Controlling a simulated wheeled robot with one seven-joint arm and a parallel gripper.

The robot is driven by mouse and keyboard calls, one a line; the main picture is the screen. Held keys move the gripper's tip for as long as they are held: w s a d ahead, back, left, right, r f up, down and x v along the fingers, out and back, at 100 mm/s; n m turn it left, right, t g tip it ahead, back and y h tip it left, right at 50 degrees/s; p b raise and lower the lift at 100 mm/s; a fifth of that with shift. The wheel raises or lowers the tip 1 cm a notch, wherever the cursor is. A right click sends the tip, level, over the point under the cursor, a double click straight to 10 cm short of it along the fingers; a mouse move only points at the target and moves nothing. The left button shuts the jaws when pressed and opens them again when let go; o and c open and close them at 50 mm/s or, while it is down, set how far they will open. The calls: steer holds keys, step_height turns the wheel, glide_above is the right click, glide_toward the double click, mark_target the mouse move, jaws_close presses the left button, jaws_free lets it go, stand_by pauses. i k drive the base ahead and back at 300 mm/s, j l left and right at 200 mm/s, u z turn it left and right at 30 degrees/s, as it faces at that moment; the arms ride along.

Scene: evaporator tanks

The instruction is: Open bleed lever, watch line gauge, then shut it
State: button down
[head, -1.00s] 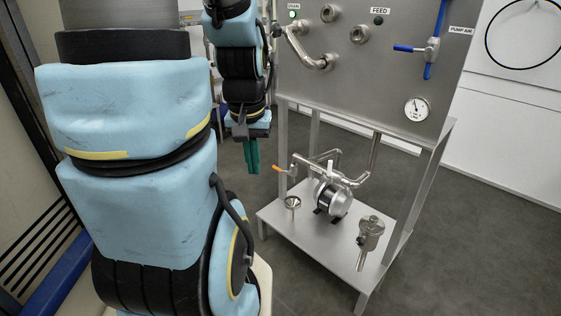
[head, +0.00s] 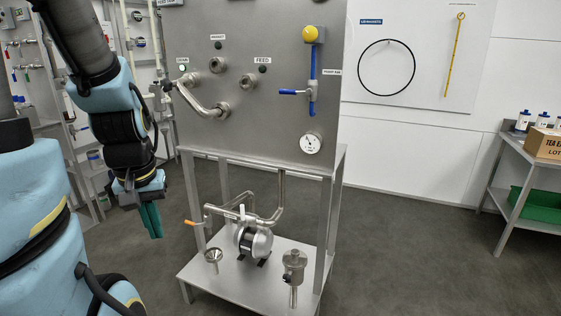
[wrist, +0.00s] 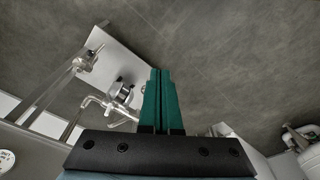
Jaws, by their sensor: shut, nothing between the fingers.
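An orange-handled lever (head: 193,222) sits on the pipework left of the silver pump (head: 253,241), above a small funnel (head: 213,257). A blue lever (head: 293,92) sits on a blue line beside the PUMP AIR label. I see no label reading bleed. A round white dial gauge (head: 311,143) is low on the steel panel (head: 215,110); its reading is too small to tell. My gripper (head: 153,222) hangs fingers down, left of the frame and apart from the orange lever. Its green fingers (wrist: 161,72) are shut and empty; the wrist view also shows the pump (wrist: 120,92).
A steel frame with a low shelf (head: 220,281) carries the pump and a filter pot (head: 294,268). A bent pipe handle (head: 200,102) juts from the panel. A side table (head: 508,192) with a box stands right. Grey floor (head: 410,240) between is clear.

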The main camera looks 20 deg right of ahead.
mark_target(203, 224)
steer(key=i+j, duration=0.1)
steer(key=i, duration=0.5)
steer(key=i+j, duration=0.1)
steer(key=i, duration=0.5)
steer(key=u, duration=0.4)
steer(key=i+u, duration=0.15)
steer(key=u, duration=0.6)
steer(key=i+u, duration=0.1)
steer(key=u, duration=0.3)
